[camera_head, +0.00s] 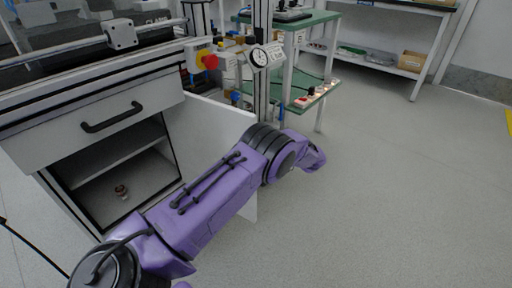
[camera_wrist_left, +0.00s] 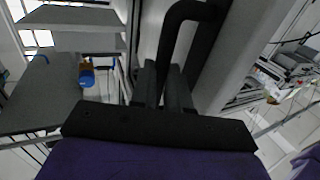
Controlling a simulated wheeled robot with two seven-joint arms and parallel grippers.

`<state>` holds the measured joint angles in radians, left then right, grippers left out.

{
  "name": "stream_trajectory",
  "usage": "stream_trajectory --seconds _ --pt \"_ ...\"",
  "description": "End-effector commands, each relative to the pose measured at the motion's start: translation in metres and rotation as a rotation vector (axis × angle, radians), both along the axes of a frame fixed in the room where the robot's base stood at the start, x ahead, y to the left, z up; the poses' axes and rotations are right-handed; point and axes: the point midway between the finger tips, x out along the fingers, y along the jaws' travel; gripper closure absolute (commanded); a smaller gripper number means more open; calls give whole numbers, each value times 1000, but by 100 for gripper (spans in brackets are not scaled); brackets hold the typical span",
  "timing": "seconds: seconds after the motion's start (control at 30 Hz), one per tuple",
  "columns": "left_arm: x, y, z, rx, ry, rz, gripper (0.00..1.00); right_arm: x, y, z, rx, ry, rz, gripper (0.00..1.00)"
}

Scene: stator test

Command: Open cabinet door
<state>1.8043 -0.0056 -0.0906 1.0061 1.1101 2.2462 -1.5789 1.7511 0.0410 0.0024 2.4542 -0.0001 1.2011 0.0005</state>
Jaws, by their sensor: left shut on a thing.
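The cabinet (camera_head: 62,150) stands at the left in the head view, with a drawer front (camera_head: 95,125) and its black handle above an open compartment. The white cabinet door (camera_head: 205,125) stands swung well out from the compartment, partly hidden by my purple left arm. My left gripper is hidden in the head view. In the left wrist view, my left gripper (camera_wrist_left: 165,88) is shut on the black door handle (camera_wrist_left: 185,15), beside the pale door panel (camera_wrist_left: 245,45). My right gripper is not in view.
A red emergency button (camera_head: 209,61) juts out above the door. A green workbench (camera_head: 318,92) stands behind it. The grey floor (camera_head: 400,190) to the right is clear.

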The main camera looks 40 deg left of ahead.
Motion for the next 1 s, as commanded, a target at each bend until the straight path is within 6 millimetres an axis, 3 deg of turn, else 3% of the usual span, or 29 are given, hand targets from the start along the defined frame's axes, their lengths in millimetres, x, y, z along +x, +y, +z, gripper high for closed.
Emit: stream_trajectory --seconds 0.17,0.2,0.27,0.57,0.9,1.0 --pt "2 1 1 7 4 -2 100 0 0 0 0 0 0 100" --pt "2 1 1 7 4 -3 75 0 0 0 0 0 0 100" --pt "3 -1 1 6 3 -5 59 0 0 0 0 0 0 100" --pt "8 -11 0 5 2 -14 59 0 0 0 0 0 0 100" --pt "36 -79 -4 6 -2 -14 59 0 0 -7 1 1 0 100" --pt "42 -90 -4 8 -1 -8 59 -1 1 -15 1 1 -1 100"
